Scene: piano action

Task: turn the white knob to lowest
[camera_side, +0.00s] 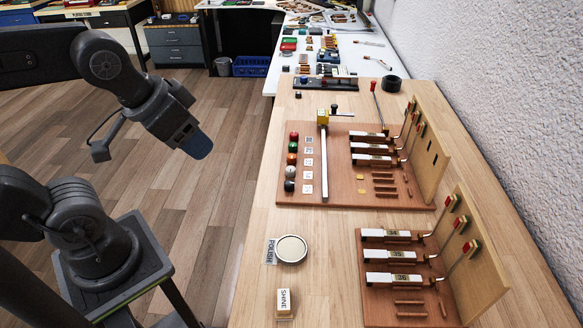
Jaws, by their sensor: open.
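The white knob (291,171) looks pale grey-white and sits in a column of small round knobs along the left edge of the brown wooden board (345,195). An orange knob (292,159) is just behind it and a black knob (289,186) just in front. A small white marked card (308,175) lies to its right; its marking is too small to read. I cannot tell the knob's setting. My gripper (197,146), with a blue tip, hangs over the floor left of the bench, well apart from the knob. It is open, with nothing visible in it.
White key pieces (370,149) with red-tipped hammers lie further right. A round tin (291,249) and a "SHINE" block (284,302) sit in front. The bench's left strip is clear.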

